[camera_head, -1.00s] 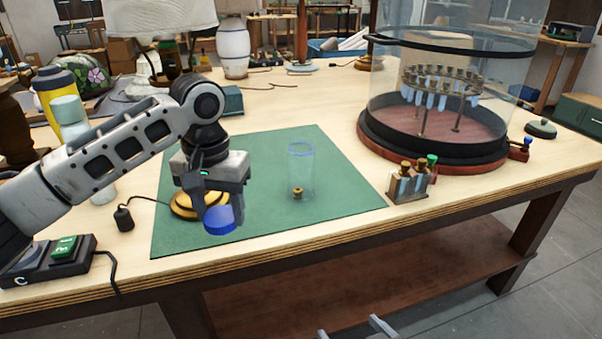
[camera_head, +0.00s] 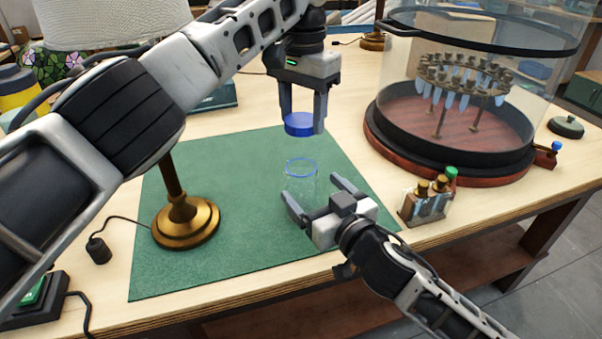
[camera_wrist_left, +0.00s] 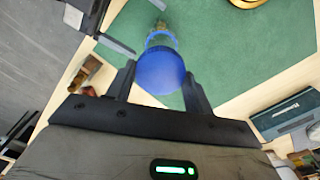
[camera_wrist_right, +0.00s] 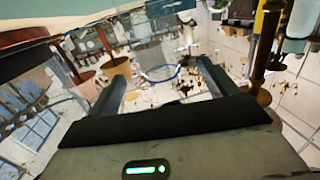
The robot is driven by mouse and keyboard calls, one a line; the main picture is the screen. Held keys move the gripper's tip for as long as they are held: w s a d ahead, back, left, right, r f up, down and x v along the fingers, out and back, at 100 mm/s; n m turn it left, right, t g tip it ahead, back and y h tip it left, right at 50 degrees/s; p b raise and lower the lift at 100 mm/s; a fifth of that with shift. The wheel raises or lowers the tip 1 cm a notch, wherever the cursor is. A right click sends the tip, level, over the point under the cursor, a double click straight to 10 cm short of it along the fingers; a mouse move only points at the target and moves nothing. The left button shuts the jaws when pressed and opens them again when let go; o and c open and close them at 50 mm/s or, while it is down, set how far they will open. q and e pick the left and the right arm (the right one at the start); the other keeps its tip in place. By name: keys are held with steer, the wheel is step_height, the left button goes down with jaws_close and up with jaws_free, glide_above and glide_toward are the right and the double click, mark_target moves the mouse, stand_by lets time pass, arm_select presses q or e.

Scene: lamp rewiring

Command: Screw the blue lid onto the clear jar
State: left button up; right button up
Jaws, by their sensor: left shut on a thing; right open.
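The clear jar (camera_head: 300,176) has a blue rim and stands upright on the green mat (camera_head: 240,255). My left gripper (camera_head: 303,122) is shut on the blue lid (camera_head: 299,125), held level above the jar and apart from it. The left wrist view shows the lid (camera_wrist_left: 161,72) between the fingers, with the jar partly hidden beyond it. My right gripper (camera_head: 313,188) is open and low, with one finger on each side of the jar. The right wrist view shows the jar's blue rim (camera_wrist_right: 162,76) between the spread fingers; contact cannot be told.
A brass lamp base (camera_head: 186,224) stands on the mat's left. A rack of small bottles (camera_head: 427,203) is close to the right gripper's right. A large glass dome case (camera_head: 450,140) stands at the back right. The mat's front part is clear.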

mark_target(302, 136)
arm_select(q)
steer(key=shift+w, duration=0.55)
arm_select(e)
steer(key=shift+w, duration=0.5)
arm_select(q)
steer(key=shift+s+r, duration=0.15)
steer(key=shift+s, duration=0.3)
arm_select(e)
steer(key=shift+s+r, duration=0.15)
steer(key=shift+s, duration=0.2)
arm_select(q)
steer(key=shift+w, duration=0.1)
arm_select(e)
steer(key=shift+x, duration=3.8)
steer(key=c, duration=1.5)
arm_select(q)
steer(key=shift+f, duration=2.55)
arm_select(e)
steer(key=shift+o, duration=0.2)
arm_select(q)
steer(key=shift+f, duration=0.1)
